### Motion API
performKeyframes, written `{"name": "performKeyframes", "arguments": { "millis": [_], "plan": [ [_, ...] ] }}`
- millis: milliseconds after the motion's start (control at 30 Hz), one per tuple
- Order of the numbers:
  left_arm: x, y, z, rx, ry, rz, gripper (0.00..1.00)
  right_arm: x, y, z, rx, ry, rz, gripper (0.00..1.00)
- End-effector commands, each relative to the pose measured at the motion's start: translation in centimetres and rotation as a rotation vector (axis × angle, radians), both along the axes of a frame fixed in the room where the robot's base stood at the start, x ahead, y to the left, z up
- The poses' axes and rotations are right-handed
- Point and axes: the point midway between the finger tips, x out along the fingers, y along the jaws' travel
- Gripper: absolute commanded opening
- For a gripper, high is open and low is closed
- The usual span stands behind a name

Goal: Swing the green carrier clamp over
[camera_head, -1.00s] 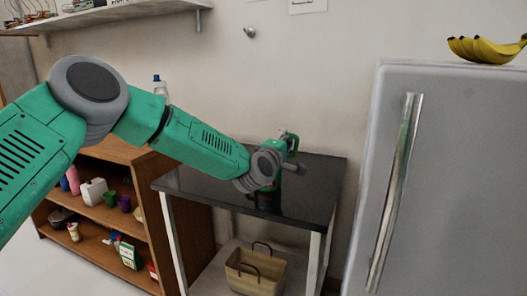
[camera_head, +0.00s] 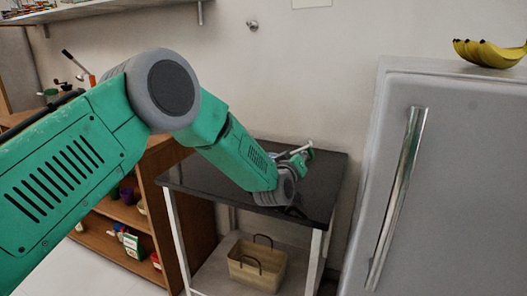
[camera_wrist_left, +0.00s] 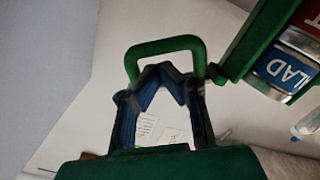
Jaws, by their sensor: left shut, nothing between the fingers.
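In the left wrist view a green loop-shaped clamp (camera_wrist_left: 165,45) arches just beyond the tips of my left gripper (camera_wrist_left: 165,70). The fingers, dark with blue inner pads, converge at their tips and are shut with nothing between them. Whether they touch the loop I cannot tell. The loop's right end meets a green carrier frame (camera_wrist_left: 247,42), which holds something with red and blue labels (camera_wrist_left: 288,72). In the head view a small green part (camera_head: 308,154) shows behind my left wrist above the dark table. My arm hides most of the carrier. My right gripper is out of view.
The dark tabletop (camera_head: 320,180) has bare room at its right and back left. A basket (camera_head: 255,265) stands on the shelf below. A grey fridge (camera_head: 455,190) with bananas (camera_head: 490,52) on top is at the right. A wooden shelf (camera_head: 110,255) stands at the left.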

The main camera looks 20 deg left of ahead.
Motion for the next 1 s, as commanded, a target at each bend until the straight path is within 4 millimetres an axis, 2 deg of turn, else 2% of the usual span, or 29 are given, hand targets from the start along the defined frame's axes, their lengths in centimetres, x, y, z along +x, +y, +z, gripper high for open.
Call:
{"name": "performKeyframes", "arguments": {
  "millis": [233,600,1000],
  "plan": [
    [0.0,-0.4,-1.4,0.216,-0.007,-0.002,0.0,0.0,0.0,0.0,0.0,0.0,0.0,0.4],
    [0.0,-0.3,-2.7,0.201,-0.007,0.0,0.0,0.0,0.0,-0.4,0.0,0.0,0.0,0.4],
    [0.0,-0.3,-3.1,0.2,-0.004,-0.001,0.0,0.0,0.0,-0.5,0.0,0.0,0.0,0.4]
  ]
}}
